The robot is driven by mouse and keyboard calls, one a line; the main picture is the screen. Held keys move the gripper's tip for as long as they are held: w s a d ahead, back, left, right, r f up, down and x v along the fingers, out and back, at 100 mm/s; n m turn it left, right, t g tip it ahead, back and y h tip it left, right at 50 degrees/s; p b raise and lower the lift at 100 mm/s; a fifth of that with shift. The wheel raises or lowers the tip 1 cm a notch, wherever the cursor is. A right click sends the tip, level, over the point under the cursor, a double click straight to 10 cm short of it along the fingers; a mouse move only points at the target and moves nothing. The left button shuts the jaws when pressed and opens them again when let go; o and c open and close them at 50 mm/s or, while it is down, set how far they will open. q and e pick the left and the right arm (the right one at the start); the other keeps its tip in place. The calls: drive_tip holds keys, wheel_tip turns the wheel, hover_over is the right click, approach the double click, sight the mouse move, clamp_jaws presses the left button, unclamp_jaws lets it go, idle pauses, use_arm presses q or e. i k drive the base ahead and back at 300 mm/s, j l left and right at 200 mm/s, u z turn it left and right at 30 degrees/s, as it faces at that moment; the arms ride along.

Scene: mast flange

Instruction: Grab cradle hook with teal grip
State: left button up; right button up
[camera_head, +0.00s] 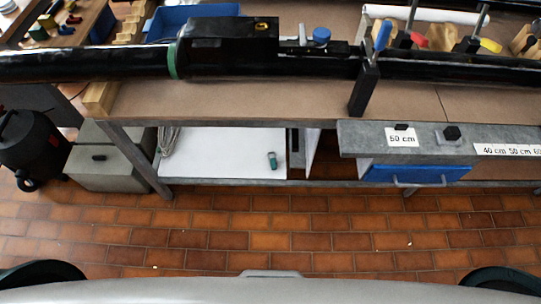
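A small teal cylindrical piece with a pale top (272,161) shows against the white panel (215,150) under the bench. It may be the teal grip of the cradle hook, but it is too small to tell, and no hook shape can be made out. A teal band (176,60) goes around the long black mast (90,64), which lies along the bench top. Neither of my grippers is in view.
The bench top (230,98) is brown, with a wooden block (100,98) at its left end. A grey ledge (440,136) and blue drawer (415,173) jut forward at right. A black canister (32,145) and grey box (110,165) stand left. The tiled floor (270,225) in front is clear.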

sight(273, 166)
drive_tip(key=j+z, duration=0.1)
drive_tip(key=z, duration=1.55)
drive_tip(key=k+j, duration=0.5)
drive_tip(key=k, duration=0.2)
